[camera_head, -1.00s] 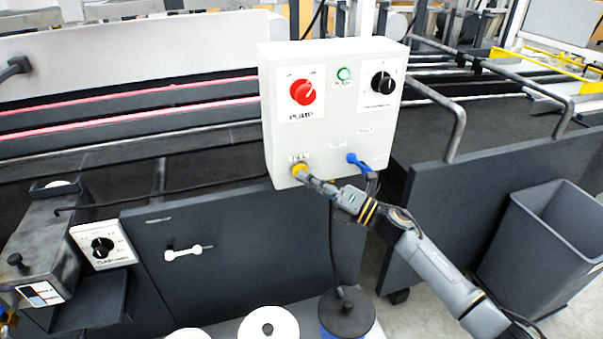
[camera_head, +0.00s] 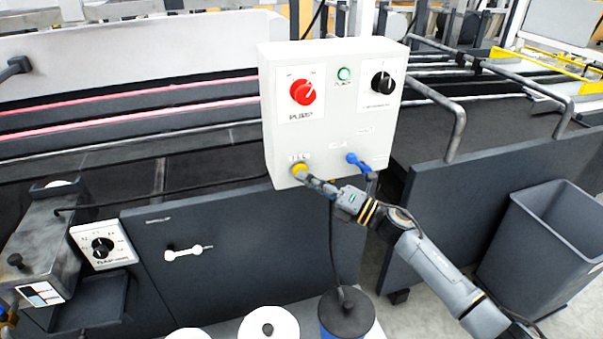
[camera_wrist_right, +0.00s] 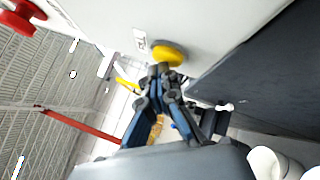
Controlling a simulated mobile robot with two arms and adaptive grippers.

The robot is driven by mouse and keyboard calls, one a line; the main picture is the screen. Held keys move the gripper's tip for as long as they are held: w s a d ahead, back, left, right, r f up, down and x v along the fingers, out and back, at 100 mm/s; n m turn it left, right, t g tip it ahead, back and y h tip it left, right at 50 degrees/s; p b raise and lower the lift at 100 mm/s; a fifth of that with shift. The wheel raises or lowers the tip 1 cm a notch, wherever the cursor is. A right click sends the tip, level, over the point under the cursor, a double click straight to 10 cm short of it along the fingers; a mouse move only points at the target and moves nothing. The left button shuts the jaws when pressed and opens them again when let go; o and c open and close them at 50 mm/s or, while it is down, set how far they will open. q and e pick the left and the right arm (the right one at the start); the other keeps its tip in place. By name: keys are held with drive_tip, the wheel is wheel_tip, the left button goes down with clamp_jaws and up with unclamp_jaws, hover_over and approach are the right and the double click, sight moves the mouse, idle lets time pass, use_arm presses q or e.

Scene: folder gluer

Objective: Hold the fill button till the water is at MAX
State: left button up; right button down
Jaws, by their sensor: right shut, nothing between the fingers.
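The yellow fill button (camera_head: 299,169) is at the lower left of the white control box (camera_head: 330,120). My right gripper (camera_head: 304,176) is shut and empty, with its fingertips at the button. In the right wrist view the shut fingertips (camera_wrist_right: 160,70) overlap the lower edge of the yellow button (camera_wrist_right: 168,54). I cannot tell how far the button is pressed. No water level or MAX mark can be made out. My left gripper is not in view.
The box also carries a red pump knob (camera_head: 303,92), a green light (camera_head: 344,74), a black knob (camera_head: 382,84) and a blue lever (camera_head: 358,161) close to my right wrist. A grey bin (camera_head: 545,235) stands at the right. White round containers (camera_head: 268,325) stand below.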

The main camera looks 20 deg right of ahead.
drive_tip(key=shift+s, duration=0.1)
idle(0.7)
drive_tip(key=shift+s+p, duration=0.3)
drive_tip(key=shift+s, duration=0.5)
drive_tip(key=s+p, duration=0.1)
drive_tip(key=s, duration=0.4)
drive_tip(key=shift+d, duration=0.15)
idle(0.4)
